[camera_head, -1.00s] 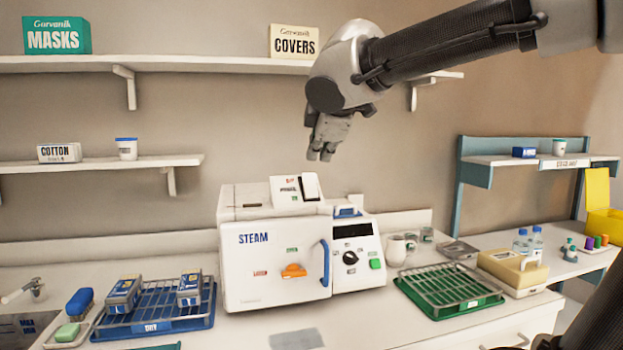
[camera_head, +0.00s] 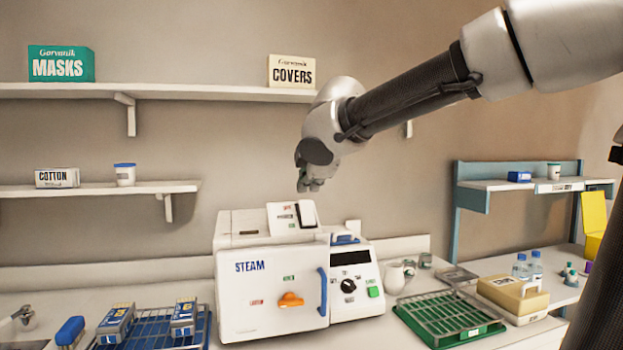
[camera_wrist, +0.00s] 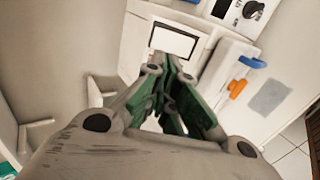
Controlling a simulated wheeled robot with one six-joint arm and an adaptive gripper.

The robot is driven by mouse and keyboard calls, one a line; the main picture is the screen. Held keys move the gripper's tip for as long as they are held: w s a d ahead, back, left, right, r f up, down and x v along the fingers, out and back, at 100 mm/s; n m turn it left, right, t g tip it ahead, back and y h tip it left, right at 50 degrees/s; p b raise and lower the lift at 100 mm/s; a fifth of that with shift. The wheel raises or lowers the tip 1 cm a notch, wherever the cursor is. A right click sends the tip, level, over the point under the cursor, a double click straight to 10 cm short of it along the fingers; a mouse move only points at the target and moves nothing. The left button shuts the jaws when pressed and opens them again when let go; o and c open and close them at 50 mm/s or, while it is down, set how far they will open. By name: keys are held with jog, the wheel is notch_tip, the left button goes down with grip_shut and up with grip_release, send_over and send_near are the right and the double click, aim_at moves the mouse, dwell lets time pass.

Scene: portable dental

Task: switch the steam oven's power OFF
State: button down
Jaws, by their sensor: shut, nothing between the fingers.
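The white steam oven (camera_head: 262,268), marked STEAM, stands on the counter. A small tilted panel (camera_head: 283,217) on its top carries a pale rocker switch (camera_head: 307,213) with a dark side. My gripper (camera_head: 309,187) is shut and empty, fingers pointing down, just above this panel with a small gap showing. In the wrist view my green-padded fingertips (camera_wrist: 172,62) lie in front of a white, dark-edged switch face (camera_wrist: 173,40). I cannot tell whether they touch it, nor which way the rocker is set.
The oven front has an orange handle (camera_head: 290,300), a blue bar (camera_head: 322,291), a black knob (camera_head: 348,286) and a green button (camera_head: 374,292). A blue rack (camera_head: 150,330) stands left, a green tray (camera_head: 450,318) right. A shelf (camera_head: 200,92) runs behind my arm.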

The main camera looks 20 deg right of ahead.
aim_at(302, 210)
jog(key=x, duration=0.8)
jog(key=shift+w+f, duration=0.2)
jog(key=shift+w, duration=0.1)
jog(key=shift+w+d, duration=0.1)
jog(key=shift+w, duration=0.15)
jog(key=shift+w+g, duration=0.3)
jog(key=shift+g, duration=0.3)
jog(key=shift+f, duration=0.1)
jog(key=shift+s, duration=0.15)
jog(key=shift+s+f, duration=0.35)
jog(key=shift+s, duration=0.25)
